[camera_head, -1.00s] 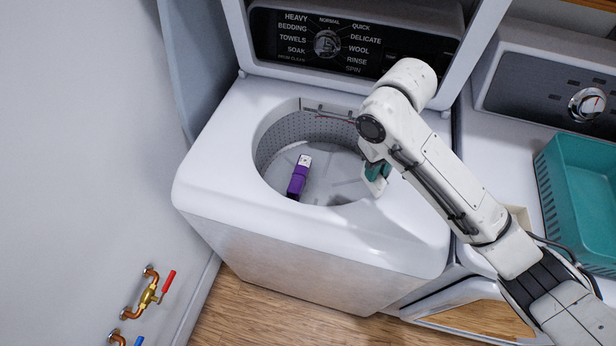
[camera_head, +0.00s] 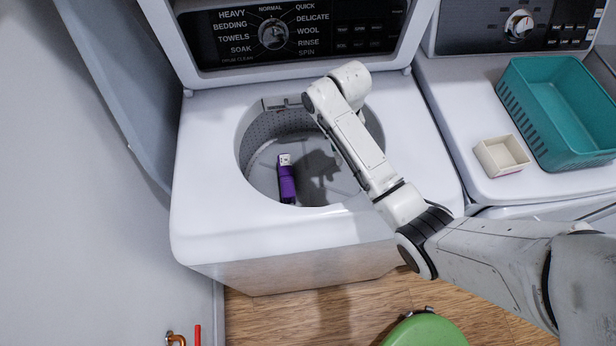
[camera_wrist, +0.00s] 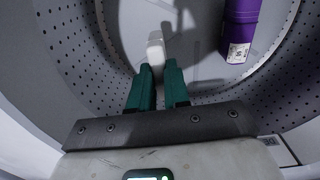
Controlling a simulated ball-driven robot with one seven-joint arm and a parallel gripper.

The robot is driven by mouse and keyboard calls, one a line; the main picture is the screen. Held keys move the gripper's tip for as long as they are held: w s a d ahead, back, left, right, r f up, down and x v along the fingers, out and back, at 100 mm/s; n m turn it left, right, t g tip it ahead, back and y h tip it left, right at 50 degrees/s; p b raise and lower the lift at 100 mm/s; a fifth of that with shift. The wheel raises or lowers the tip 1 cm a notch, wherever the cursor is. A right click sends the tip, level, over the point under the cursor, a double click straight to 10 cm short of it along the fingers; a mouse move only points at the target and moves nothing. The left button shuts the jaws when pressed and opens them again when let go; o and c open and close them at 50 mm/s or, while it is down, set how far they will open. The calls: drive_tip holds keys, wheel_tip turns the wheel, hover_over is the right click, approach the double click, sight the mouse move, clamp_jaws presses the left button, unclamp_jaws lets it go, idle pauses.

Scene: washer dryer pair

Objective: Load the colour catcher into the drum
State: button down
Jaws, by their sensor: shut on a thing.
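My gripper (camera_wrist: 159,68) has teal fingers shut on a small white piece (camera_wrist: 155,48), which looks like the colour catcher. In the wrist view it hangs within the perforated drum (camera_wrist: 72,50), above the drum floor. In the head view my arm hides most of the gripper and the held piece. The top-loading washer (camera_head: 215,215) has its lid up and its round opening clear. A purple item with a white labelled end (camera_head: 286,182) lies on the drum floor, left of my gripper. It also shows at upper right in the wrist view (camera_wrist: 238,25).
The drum's rim surrounds my arm. A dryer (camera_head: 455,130) stands to the right, holding a small cream open box (camera_head: 502,156) and a teal basket (camera_head: 560,115). A green round object (camera_head: 425,332) is on the floor in front. A wall (camera_head: 70,220) is at left.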

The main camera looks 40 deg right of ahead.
drive_tip(key=shift+m, duration=0.3)
drive_tip(key=shift+s+d+f, duration=0.25)
drive_tip(key=shift+s+f, duration=0.1)
drive_tip(key=shift+f, duration=1.55)
drive_tip(key=shift+s+d+f, duration=0.25)
drive_tip(key=shift+s+f, duration=0.1)
drive_tip(key=shift+f, duration=1.55)
drive_tip(key=shift+s+d+f, duration=0.25)
drive_tip(key=shift+s+f, duration=0.1)
drive_tip(key=shift+f, duration=1.55)
drive_tip(key=shift+f, duration=0.1)
drive_tip(key=shift+f, duration=0.15)
drive_tip(key=c, duration=1.1)
unclamp_jaws()
wheel_tip(320, 180, up, 12)
drive_tip(key=shift+r, duration=0.25)
